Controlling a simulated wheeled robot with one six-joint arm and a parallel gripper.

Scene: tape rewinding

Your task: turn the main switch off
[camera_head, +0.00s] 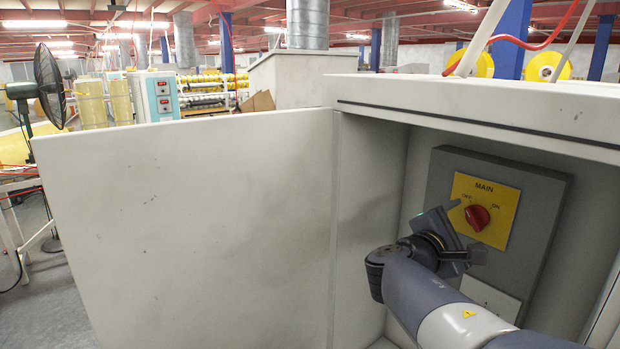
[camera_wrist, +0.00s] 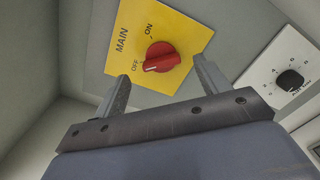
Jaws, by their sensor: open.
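The main switch is a red rotary knob (camera_head: 477,217) on a yellow plate (camera_head: 502,233) marked MAIN, OFF and ON, inside the open cabinet. In the wrist view the knob (camera_wrist: 161,57) sits near the top middle. Its raised grip lies across the picture, and the end with a pale mark appears to face OFF. My gripper (camera_head: 466,230) is in front of the plate, open. In the wrist view its fingers (camera_wrist: 161,70) stand left and right of the knob, apart from it, with nothing between them that they hold.
The grey panel (camera_head: 553,215) carries the plate. Below it is a white plate (camera_head: 490,298); in the wrist view a black dial (camera_wrist: 290,80) shows on it. The cabinet door (camera_head: 190,220) stands open on the left; the cabinet top (camera_head: 480,105) overhangs the opening.

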